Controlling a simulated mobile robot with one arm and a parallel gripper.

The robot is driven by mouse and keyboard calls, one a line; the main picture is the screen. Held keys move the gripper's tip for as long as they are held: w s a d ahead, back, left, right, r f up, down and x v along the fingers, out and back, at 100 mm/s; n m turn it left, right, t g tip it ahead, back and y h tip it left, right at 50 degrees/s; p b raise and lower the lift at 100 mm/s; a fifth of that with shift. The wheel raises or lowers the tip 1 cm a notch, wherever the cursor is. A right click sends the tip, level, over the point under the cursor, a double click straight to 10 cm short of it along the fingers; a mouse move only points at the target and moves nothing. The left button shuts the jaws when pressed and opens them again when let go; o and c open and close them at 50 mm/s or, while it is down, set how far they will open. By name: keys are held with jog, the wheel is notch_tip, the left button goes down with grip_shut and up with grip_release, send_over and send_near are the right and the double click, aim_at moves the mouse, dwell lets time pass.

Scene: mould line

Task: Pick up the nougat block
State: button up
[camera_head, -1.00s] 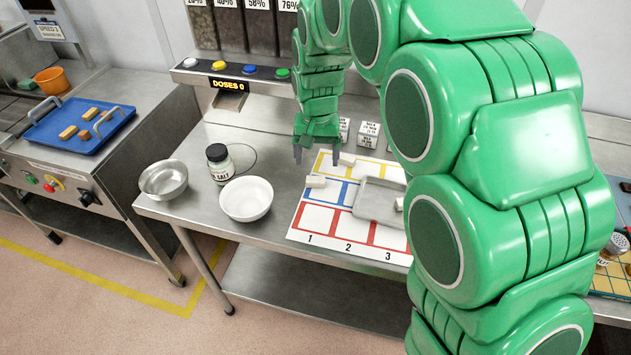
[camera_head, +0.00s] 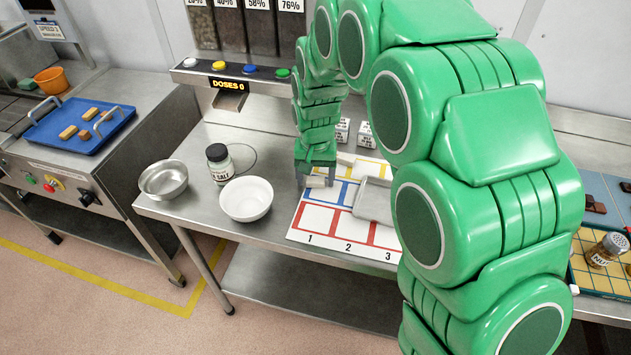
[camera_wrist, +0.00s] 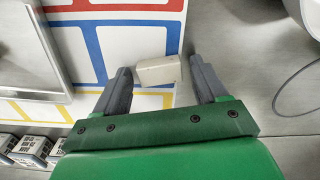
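The nougat block, which I take to be the pale cream block (camera_head: 317,182), lies on the printed board with coloured rectangles (camera_head: 300,236) at its left side. In the wrist view the block (camera_wrist: 158,71) lies between the tips of my two fingers. My gripper (camera_head: 316,180) is low over the board and open. In the wrist view my gripper (camera_wrist: 160,74) shows gaps between the fingers and the block.
A grey tray (camera_head: 372,198) sits on the board right of the block, partly hidden by my arm. Small labelled cubes (camera_head: 342,131) stand behind. A white bowl (camera_head: 246,199), a salt jar (camera_head: 219,164) and a metal bowl (camera_head: 163,180) stand to the left.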

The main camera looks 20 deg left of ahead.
jog(key=c, duration=0.9)
jog(key=shift+r, duration=0.1)
